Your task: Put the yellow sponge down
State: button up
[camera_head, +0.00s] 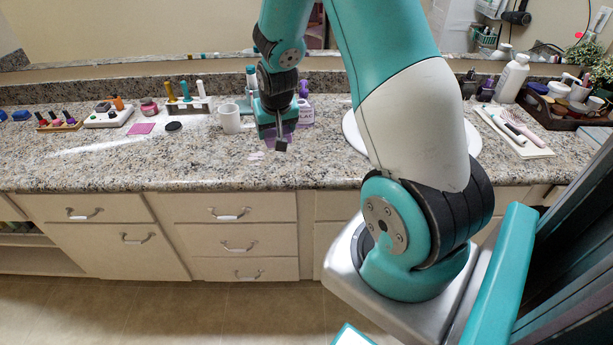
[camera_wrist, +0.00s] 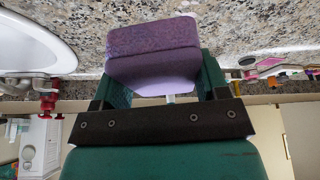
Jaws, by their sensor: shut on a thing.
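No yellow sponge shows in either view. My gripper (camera_head: 277,128) is shut on a purple sponge (camera_wrist: 152,45), which sits between the two teal fingers in the wrist view. The sponge has a darker, rough layer and a smooth lilac layer. In the head view only a bit of purple (camera_head: 289,126) shows, the rest being hidden by the gripper. The gripper is over the speckled granite counter (camera_head: 200,165), near its middle. I cannot tell whether the sponge touches the counter.
A white mug (camera_head: 230,118) stands just left of my gripper, and a purple-labelled bottle (camera_head: 305,110) just right. A white sink (camera_head: 352,130) lies partly behind my arm. A pink pad (camera_head: 141,128) and a dark disc (camera_head: 173,126) lie left. The front counter strip is clear.

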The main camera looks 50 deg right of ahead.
jog(key=s+d+r+m+g+h+b, duration=0.1)
jog(key=s+d+r+m+b, duration=0.25)
jog(key=d, duration=0.55)
jog(key=p, duration=0.1)
send_over(309, 165)
jog(key=shift+m, duration=0.25)
jog(key=f, duration=0.9)
jog(key=a+f, duration=0.1)
jog(key=f, duration=0.4)
jog(key=shift+s, duration=0.3)
jog(key=shift+f, duration=2.25)
jog(key=shift+f, duration=0.15)
jog(key=o, duration=1)
jog(key=shift+c, duration=0.2)
